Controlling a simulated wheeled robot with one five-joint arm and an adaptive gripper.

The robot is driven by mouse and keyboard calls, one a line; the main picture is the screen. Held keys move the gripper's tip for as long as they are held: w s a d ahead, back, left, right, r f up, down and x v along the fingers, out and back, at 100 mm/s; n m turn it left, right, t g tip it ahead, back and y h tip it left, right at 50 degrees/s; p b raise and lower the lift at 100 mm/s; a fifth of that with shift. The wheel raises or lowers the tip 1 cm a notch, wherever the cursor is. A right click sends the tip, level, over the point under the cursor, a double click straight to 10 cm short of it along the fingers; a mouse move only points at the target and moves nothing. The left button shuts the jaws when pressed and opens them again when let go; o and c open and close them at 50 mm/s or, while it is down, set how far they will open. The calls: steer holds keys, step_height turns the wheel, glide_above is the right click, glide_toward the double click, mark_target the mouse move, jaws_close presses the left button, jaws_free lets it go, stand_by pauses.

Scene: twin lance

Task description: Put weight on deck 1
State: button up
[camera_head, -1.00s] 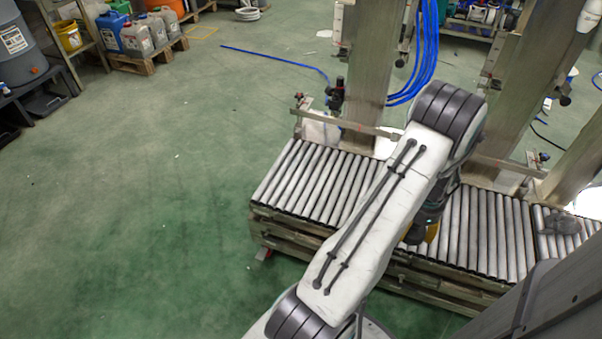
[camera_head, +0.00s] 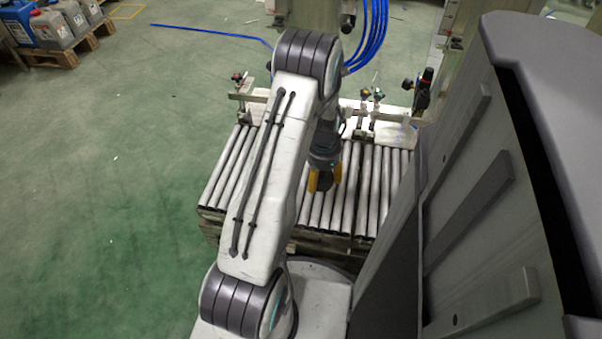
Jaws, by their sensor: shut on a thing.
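My gripper (camera_head: 325,182) shows below the end of my arm, with two yellow fingers over the roller deck (camera_head: 358,195). The fingers are shut on a dark, rounded thing (camera_head: 325,180), which looks like the weight. Only a small part of it shows between the fingers. I cannot tell whether it touches the rollers. No number is readable on the deck, so I cannot tell which one is deck 1. My arm hides part of the rollers left of the gripper.
Valves and fittings on a metal rail (camera_head: 250,97) line the far edge of the rollers. Blue hoses (camera_head: 372,40) hang behind, and a metal post (camera_head: 458,45) stands at the right. Jerrycans (camera_head: 50,30) sit on a pallet (camera_head: 68,56) at the far left. The green floor at left is clear.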

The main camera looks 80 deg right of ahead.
steer(key=w+f+b, duration=0.1)
steer(key=w+b, duration=0.1)
steer(key=w+d+f+b, duration=0.1)
steer(key=w+f+b, duration=0.1)
steer(key=w+b, duration=0.1)
steer(key=w+f+b, duration=0.2)
steer(key=w+b, duration=0.1)
steer(key=shift+w+d+f, duration=0.1)
steer(key=shift+d+f, duration=0.05)
steer(key=shift+d, duration=0.05)
steer(key=shift+w+d+f+b, duration=0.1)
steer(key=shift+w+f+b, duration=0.2)
steer(key=shift+w, duration=0.35)
steer(key=shift+w+d+f+b, duration=0.15)
steer(key=shift+w+f, duration=0.1)
steer(key=shift+w, duration=0.4)
steer(key=shift+a+f+b, duration=0.1)
steer(key=shift+f+b, duration=0.95)
steer(key=shift+f, duration=0.95)
steer(key=shift+f, duration=0.1)
steer(key=o, duration=1.3)
steer(key=shift+a+f, duration=0.1)
steer(key=shift+c, duration=0.2)
step_height(320, 180, up, 12)
steer(key=p, duration=0.5)
steer(key=shift+a+r, duration=0.1)
steer(key=shift+r, duration=0.1)
